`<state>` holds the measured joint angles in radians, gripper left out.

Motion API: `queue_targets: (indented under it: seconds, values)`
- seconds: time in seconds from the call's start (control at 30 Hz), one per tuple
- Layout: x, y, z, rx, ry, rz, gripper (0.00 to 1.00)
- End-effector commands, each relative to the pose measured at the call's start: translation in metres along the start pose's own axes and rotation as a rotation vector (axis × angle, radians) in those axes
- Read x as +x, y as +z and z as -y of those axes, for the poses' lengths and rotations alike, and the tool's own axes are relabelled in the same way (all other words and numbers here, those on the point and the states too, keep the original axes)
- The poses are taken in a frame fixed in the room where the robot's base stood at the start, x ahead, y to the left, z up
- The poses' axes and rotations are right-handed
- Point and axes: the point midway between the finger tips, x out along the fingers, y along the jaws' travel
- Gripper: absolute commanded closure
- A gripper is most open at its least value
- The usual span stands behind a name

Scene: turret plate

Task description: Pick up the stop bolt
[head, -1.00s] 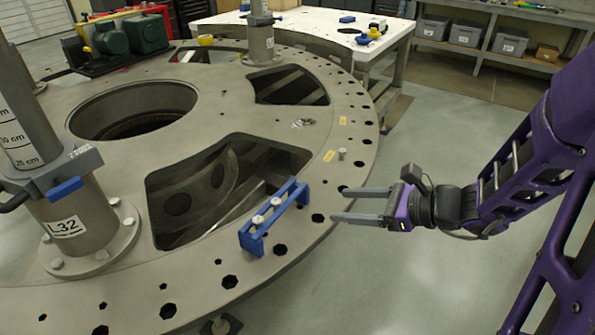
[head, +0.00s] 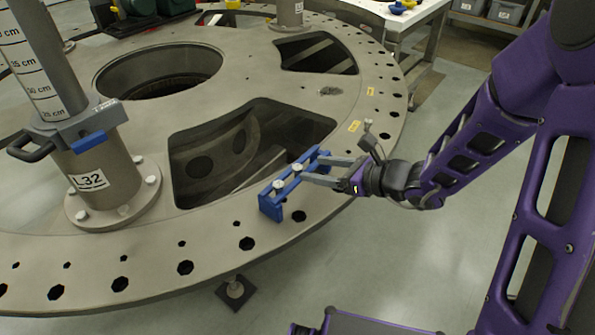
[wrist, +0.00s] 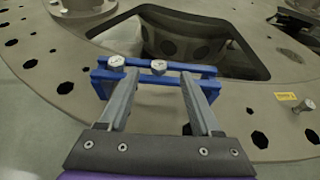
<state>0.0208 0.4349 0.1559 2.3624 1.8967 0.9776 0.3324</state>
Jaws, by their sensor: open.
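Two silver-headed bolts sit in a blue rack (head: 271,208) on the outer ring of the turret plate: a nearer one (head: 278,185) and a farther one (head: 297,168). In the wrist view they are the left bolt (wrist: 116,62) and the right bolt (wrist: 159,66). I cannot tell which is the stop bolt. My gripper (head: 312,168) is open and empty at the rack's right side. In the wrist view my gripper (wrist: 159,80) has its fingertips over the rack's near bar, with the right bolt between them and the left bolt outside the left finger.
A large opening (head: 245,150) lies behind the rack. A post labelled L32 (head: 105,180) stands at left. Holes line the plate's rim. The floor right of the plate is clear.

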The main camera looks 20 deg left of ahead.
Motion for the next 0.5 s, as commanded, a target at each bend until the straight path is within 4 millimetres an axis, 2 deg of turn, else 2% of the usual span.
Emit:
queue_targets:
  seconds: [0.23,0.5]
  values:
    - [0.037,-0.003,-0.003,0.0,0.004,-0.001,0.35]
    - [0.045,-0.002,-0.002,0.0,0.001,0.0,0.35]
